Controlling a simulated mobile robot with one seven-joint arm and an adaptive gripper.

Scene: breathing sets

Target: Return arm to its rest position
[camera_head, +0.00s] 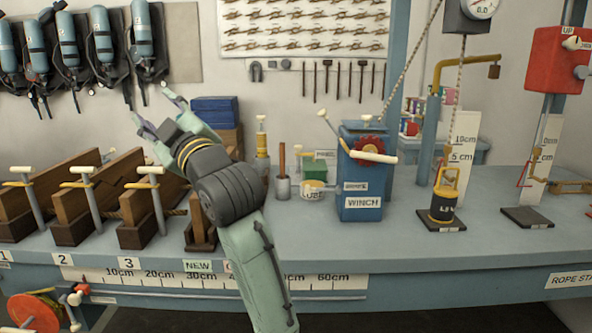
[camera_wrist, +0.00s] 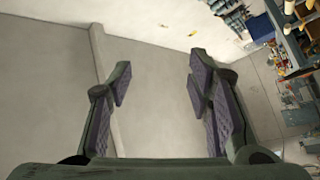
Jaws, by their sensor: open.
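My gripper (camera_head: 157,113) is raised above the workbench (camera_head: 420,235), left of the middle in the head view. Its fingers point up and to the left, toward the wall and the hanging cylinder sets. In the wrist view my gripper (camera_wrist: 155,90) has its two padded fingers spread apart with nothing between them.
Several breathing sets (camera_head: 67,45) hang on the wall at upper left. Wooden clamp stands (camera_head: 138,205) line the bench's left. A blue winch (camera_head: 361,185) stands right of my arm. A weight (camera_head: 443,205) and a red box (camera_head: 558,60) are farther right. Blue boxes (camera_head: 214,110) sit behind my gripper.

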